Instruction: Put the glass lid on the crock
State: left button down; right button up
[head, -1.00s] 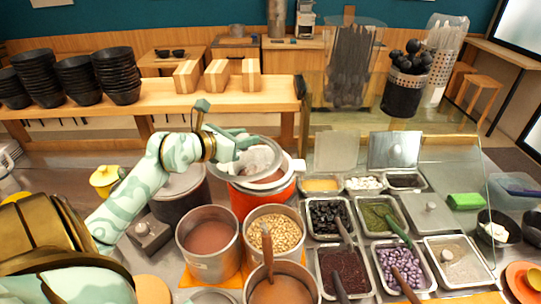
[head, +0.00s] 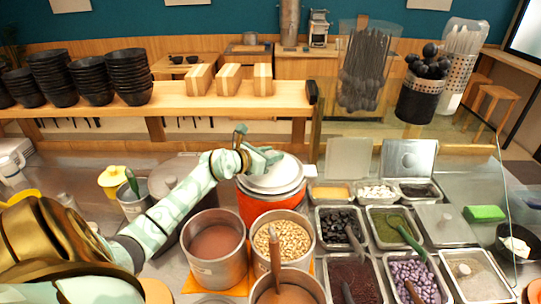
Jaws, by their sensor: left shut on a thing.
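The crock (head: 262,209) is a red-orange round pot with a pale rim, behind the steel pots. The round glass lid (head: 277,181) lies level over its mouth and covers nearly all of the opening. Lid and rim look in contact or almost so; I cannot tell whether the lid bears fully on it. My left gripper (head: 264,158) is at the top of the lid, shut on it, with the fingers partly hiding the knob. My right gripper is not in view.
Steel pots of brown liquid (head: 217,243) and beans (head: 283,240) stand in front of the crock. Topping trays (head: 340,222) lie to the right. A wooden shelf (head: 180,103) with stacks of black bowls (head: 128,75) runs behind. A grey lidded pot (head: 172,181) stands left.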

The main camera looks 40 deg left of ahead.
pick_arm(q)
jog(key=c, duration=1)
grip_release()
jog(key=shift+f, duration=0.1)
jog(key=shift+s+r, duration=0.15)
jog(key=shift+r, duration=0.05)
jog(key=p+v, duration=0.1)
jog(key=v, duration=1)
jog(key=shift+s+r, duration=0.15)
jog(key=shift+s, duration=0.2)
